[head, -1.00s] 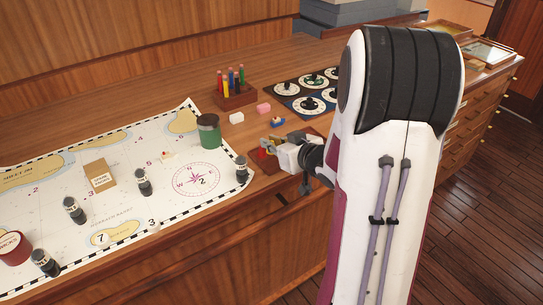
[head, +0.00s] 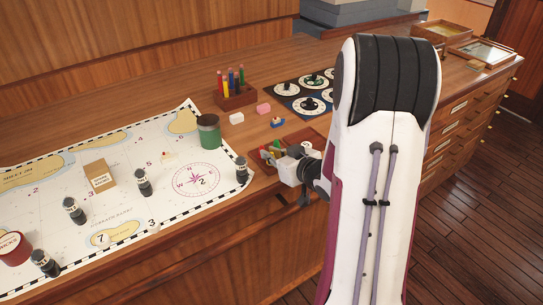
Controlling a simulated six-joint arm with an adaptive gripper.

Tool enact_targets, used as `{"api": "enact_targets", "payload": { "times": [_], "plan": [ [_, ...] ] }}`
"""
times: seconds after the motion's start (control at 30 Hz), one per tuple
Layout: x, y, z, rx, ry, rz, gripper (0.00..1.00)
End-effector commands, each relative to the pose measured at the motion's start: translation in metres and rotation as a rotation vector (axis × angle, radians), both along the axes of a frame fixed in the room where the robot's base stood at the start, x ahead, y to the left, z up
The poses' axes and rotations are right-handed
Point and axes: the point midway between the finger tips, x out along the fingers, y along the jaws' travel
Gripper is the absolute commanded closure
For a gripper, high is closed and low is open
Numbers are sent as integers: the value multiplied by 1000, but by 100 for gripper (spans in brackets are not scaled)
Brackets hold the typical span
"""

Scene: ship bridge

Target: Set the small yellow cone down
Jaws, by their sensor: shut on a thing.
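My gripper (head: 279,163) is low over the front edge of the counter, at a small reddish-brown tray (head: 304,136). It is shut on the small yellow cone (head: 277,152), of which only a little yellow shows beside the fingers. Red and green bits show next to it in the tray's left part. The gripper's white body hides much of the tray, and I cannot tell whether the cone touches the tray floor.
A chart (head: 120,220) with dark cylinders, a cardboard box (head: 99,175) and a green jar (head: 209,131) lies left. A pen holder (head: 236,97), pink block (head: 263,108), white block (head: 236,118), blue-and-orange piece (head: 277,122) and dial panel (head: 300,91) stand behind.

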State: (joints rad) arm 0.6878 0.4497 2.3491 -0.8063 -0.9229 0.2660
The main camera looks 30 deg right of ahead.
Motion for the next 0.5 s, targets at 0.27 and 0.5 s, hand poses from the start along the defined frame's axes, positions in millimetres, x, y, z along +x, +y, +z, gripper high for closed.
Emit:
{"api": "enact_targets", "payload": {
  "times": [0.27, 0.5],
  "plan": [
    [0, 0, -8, 0, 0, -1, 100],
    [0, 0, -8, 0, 0, -1, 100]
  ]
}}
